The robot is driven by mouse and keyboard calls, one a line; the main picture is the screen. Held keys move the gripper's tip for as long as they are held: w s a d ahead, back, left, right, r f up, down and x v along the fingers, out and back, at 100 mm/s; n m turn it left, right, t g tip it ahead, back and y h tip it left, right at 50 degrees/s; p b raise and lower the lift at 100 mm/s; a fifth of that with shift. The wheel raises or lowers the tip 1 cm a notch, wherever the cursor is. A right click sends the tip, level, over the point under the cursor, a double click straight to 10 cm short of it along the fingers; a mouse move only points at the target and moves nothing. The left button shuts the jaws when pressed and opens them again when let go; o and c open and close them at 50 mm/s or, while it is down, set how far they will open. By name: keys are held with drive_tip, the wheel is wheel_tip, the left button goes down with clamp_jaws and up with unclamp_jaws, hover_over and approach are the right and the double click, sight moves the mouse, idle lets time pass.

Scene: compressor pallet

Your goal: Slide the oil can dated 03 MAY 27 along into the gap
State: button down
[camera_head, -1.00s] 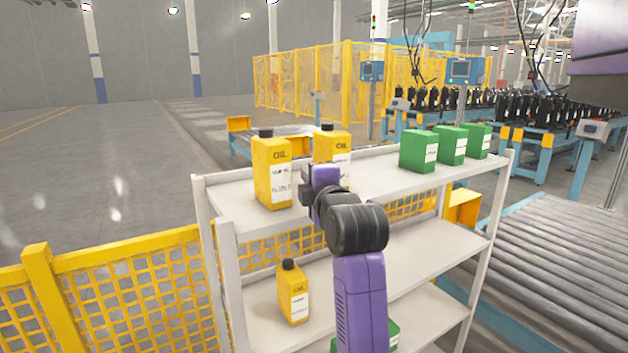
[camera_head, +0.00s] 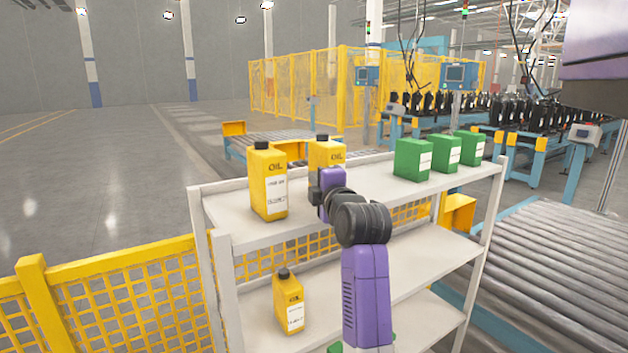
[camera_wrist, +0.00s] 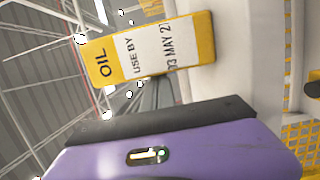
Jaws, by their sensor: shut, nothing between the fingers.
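A yellow oil can (camera_wrist: 150,50) fills the upper part of the wrist view, lying sideways in that picture. Its white label reads USE BY and 03 MAY 27, with the first digit partly cut. In the head view, this looks to be the rear yellow can (camera_head: 326,152) on the top shelf, partly hidden behind my gripper (camera_head: 326,188). My gripper is shut and empty. I cannot tell whether it touches the can. A second yellow can (camera_head: 268,182) stands upright to the left, nearer the front; its label date is too small to read.
Several green boxes (camera_head: 412,160) stand at the right of the top shelf (camera_head: 400,192). Bare shelf lies between them and the rear can, and some between the two cans. Another yellow can (camera_head: 288,302) stands on the shelf below. A yellow mesh fence (camera_head: 130,290) is at left.

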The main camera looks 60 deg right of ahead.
drive_tip(key=s+d, duration=0.2)
drive_tip(key=d, duration=0.2)
drive_tip(key=s+d+b, duration=0.1)
drive_tip(key=s+d, duration=0.2)
drive_tip(key=d, duration=0.1)
drive_tip(key=s+d, duration=0.3)
drive_tip(key=d, duration=0.2)
drive_tip(key=shift+s+d, duration=0.25)
drive_tip(key=shift+d, duration=0.15)
